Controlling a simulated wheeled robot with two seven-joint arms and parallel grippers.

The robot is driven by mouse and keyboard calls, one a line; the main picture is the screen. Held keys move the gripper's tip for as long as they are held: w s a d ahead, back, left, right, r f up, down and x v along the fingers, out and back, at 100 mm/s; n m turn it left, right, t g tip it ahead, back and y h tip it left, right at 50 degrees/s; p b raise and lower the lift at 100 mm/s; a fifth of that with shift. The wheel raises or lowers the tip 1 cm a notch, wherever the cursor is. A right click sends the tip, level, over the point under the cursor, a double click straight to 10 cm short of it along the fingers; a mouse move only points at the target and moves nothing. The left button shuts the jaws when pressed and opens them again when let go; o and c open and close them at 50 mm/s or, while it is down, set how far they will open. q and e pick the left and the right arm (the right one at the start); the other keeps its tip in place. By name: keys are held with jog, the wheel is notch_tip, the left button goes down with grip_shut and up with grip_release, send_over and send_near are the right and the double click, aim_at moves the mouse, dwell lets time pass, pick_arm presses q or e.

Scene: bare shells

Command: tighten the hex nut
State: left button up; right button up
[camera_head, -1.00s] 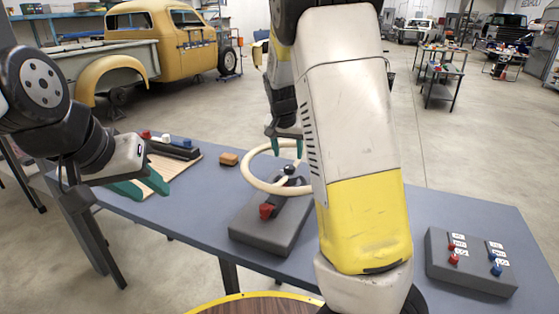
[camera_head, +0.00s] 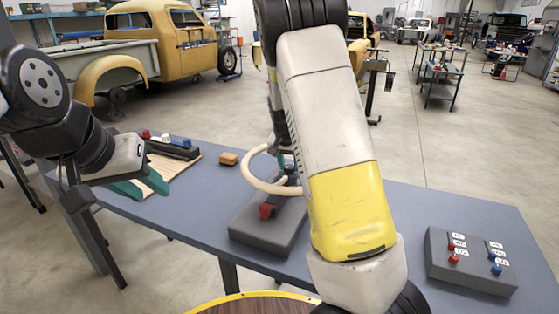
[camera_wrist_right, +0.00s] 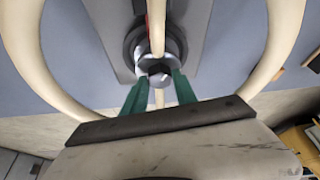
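A cream ring-shaped handwheel (camera_head: 247,172) stands on a grey box (camera_head: 262,232) on the table; my right arm covers its right part. In the right wrist view, the wheel (camera_wrist_right: 283,35) surrounds a dark hub with a small grey piece (camera_wrist_right: 160,70) at its centre, which looks like the hex nut; its six sides are too small to make out. My right gripper (camera_wrist_right: 159,88) points at this piece, its green fingers apart on either side just short of it. No grip shows. My left gripper (camera_head: 147,187) is open and empty over the table's left side.
A red knob (camera_head: 266,211) sits on the grey box. A tan block (camera_head: 228,159) and a wooden board (camera_head: 187,166) with a dark holder (camera_head: 172,150) lie to the left. A grey switch box (camera_head: 470,275) stands at the right. Table between the boxes is clear.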

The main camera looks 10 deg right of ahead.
grip_shut()
jog(key=shift+a+m, duration=0.1)
jog(key=shift+m, duration=0.2)
jog(key=m+h, duration=0.1)
jog(key=m, duration=0.1)
jog(key=m+g, duration=0.1)
jog(key=m, duration=0.1)
jog(key=shift+w+a+m+h, duration=0.1)
jog(key=shift+m+h, duration=0.2)
jog(key=shift+h, duration=0.1)
jog(key=m+g, duration=0.1)
jog(key=m, duration=0.2)
jog(key=m+g, duration=0.1)
jog(key=m, duration=0.1)
jog(key=shift+w+f+m+h, duration=0.1)
jog(key=shift+m+h, duration=0.3)
jog(key=shift+g, duration=0.3)
jog(key=o, duration=0.8)
grip_release()
jog(key=shift+c, duration=0.2)
